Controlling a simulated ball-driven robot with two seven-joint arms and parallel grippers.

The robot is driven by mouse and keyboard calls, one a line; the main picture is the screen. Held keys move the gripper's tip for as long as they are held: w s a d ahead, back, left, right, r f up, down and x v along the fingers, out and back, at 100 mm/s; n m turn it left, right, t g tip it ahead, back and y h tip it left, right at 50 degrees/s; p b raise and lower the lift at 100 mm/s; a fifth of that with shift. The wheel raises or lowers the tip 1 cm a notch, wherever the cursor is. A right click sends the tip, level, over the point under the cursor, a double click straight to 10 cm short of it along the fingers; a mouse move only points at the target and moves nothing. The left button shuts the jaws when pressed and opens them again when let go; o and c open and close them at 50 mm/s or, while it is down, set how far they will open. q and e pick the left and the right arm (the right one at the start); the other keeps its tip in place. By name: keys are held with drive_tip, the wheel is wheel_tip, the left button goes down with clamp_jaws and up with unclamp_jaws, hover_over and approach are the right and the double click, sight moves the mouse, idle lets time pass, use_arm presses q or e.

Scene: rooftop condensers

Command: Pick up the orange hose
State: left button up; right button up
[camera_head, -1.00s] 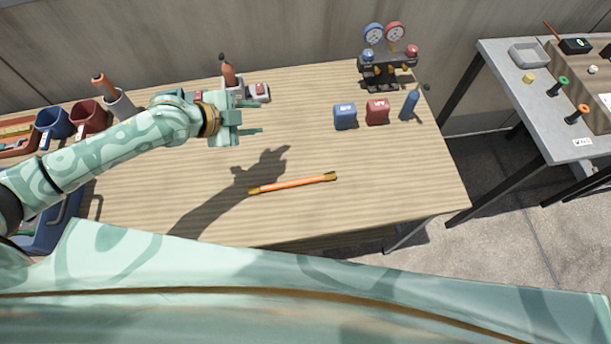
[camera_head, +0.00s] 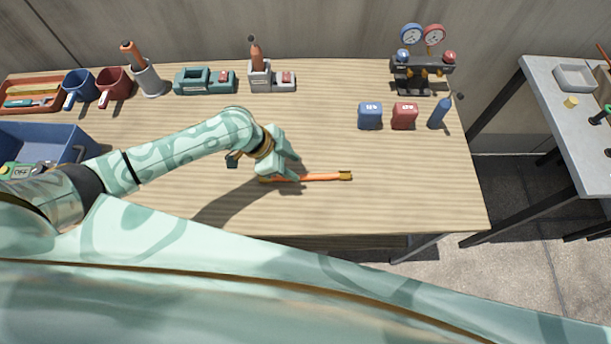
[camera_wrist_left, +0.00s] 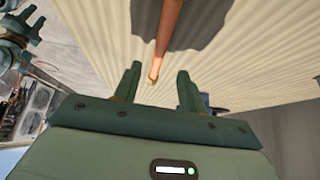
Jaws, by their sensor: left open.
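The orange hose (camera_head: 322,178) lies on the wooden table near its front, with brass-coloured ends. My left gripper (camera_head: 292,172) is open above the hose's left part and hides some of it.
The wooden table (camera_head: 420,190) has free room around the hose. A blue block (camera_head: 370,116), a red block (camera_head: 404,116) and a blue bottle (camera_head: 439,114) stand to the right, behind it. A gauge stand (camera_head: 422,75) is at the back right. A blue bin (camera_head: 45,143) is at the left.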

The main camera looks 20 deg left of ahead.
sight(304, 175)
use_arm(q)
drive_tip(key=x, duration=0.2)
drive_tip(key=b+x, duration=0.1)
drive_tip(key=x, duration=0.2)
drive_tip(key=shift+s+a+f+b, duration=0.1)
drive_tip(key=shift+a+f+b, duration=0.05)
drive_tip(key=shift+f+b, duration=0.15)
clamp_jaws()
drive_tip(key=shift+r, duration=0.1)
